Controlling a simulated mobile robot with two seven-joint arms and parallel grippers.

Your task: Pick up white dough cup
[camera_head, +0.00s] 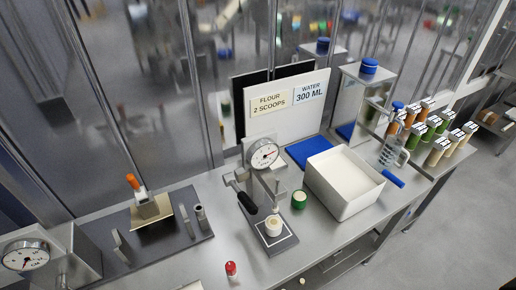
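A small white cup (273,226) that looks like the dough cup stands upright on a square plate (267,240) with a dark border, at the base of a lever press. The press has a round dial (263,153) on top and a black handle (247,202) angled down to the left of the cup. Another pale object (191,286) is cut off by the bottom edge; I cannot tell what it is. Neither of my grippers shows in this view.
A white open bin (354,208) stands right of the press. A small red-topped object (231,269) stands in front on the left. A dark board with metal parts (190,244) lies left. Several capped jars (439,150) stand right.

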